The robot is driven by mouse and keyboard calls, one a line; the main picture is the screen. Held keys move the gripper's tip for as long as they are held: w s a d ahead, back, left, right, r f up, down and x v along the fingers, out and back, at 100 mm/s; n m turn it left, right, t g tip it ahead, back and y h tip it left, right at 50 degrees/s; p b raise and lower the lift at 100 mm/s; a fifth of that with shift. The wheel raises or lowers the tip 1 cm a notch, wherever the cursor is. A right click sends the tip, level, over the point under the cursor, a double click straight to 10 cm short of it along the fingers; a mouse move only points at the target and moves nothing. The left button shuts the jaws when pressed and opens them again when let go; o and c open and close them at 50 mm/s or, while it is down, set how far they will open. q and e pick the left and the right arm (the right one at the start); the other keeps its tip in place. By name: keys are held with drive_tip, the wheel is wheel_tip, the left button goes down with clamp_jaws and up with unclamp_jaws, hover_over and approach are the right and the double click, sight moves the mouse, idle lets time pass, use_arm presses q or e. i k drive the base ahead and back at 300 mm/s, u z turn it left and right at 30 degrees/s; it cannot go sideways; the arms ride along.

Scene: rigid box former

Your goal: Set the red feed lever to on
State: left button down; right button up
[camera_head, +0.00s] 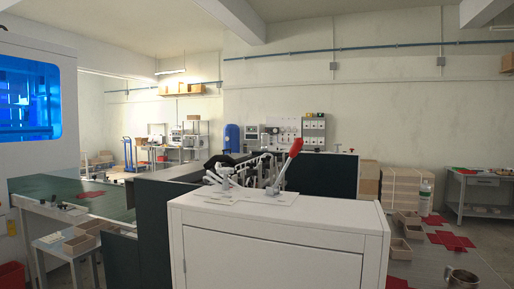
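The red feed lever (289,160) stands on top of the white cabinet (275,225), to the right of its middle. Its red grip is at the upper end and leans up and to the right. Its metal shaft runs down to a pale plate (268,196) on the cabinet top. No on or off marking can be read from here. A grey metal lever or clamp mechanism (222,177) sits on the same cabinet top to the left. Neither of my grippers shows in the head view, and nothing is touching the red lever.
Dark machine panels (325,175) stand behind the cabinet. A green conveyor belt (85,195) and a white machine with a blue window (30,100) are at left. Stacked cartons (400,188) and a metal mug-like object (462,279) are at right. Air above the cabinet is clear.

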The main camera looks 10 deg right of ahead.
sight(298, 142)
drive_tip(key=u, duration=0.9)
drive_tip(key=i, duration=0.9)
drive_tip(key=z, duration=1.3)
